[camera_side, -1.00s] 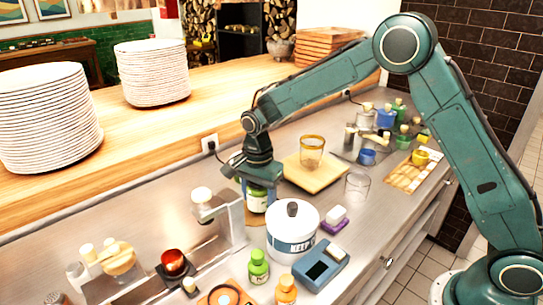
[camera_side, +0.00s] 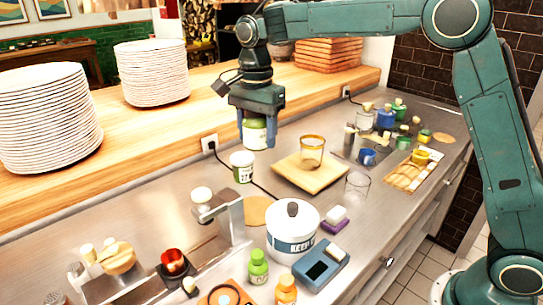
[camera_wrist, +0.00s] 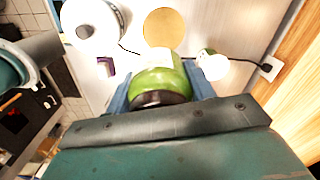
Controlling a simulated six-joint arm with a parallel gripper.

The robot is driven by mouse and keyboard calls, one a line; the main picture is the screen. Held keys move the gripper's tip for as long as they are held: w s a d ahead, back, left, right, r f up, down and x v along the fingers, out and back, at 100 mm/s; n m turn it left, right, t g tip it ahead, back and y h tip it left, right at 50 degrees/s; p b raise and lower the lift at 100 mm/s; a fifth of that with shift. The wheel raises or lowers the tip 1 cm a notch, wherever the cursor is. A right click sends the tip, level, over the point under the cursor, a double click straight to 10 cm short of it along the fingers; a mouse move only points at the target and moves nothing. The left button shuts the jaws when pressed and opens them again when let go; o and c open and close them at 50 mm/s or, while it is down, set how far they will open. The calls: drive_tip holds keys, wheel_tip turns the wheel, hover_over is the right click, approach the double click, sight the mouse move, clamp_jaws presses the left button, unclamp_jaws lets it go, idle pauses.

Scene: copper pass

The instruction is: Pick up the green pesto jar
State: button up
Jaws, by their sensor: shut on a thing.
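The green pesto jar (camera_side: 256,136) has a pale label and is held up in the air above the steel counter. It also shows in the wrist view (camera_wrist: 155,82), green with a dark end toward me. My gripper (camera_side: 258,132) is shut on it, with a blue finger on either side; the fingers show in the wrist view (camera_wrist: 158,92) too. The jar looks upright in the side view. Its upper part is hidden by my gripper.
A round cork mat (camera_side: 257,211) lies bare beside a white lidded pot (camera_side: 292,235). A wooden board (camera_side: 290,176) with a glass (camera_side: 312,151) is to the right. Plate stacks (camera_side: 152,75) stand on the wooden ledge behind.

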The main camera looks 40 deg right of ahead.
drive_tip(key=shift+r, duration=0.6)
drive_tip(key=shift+f, duration=0.1)
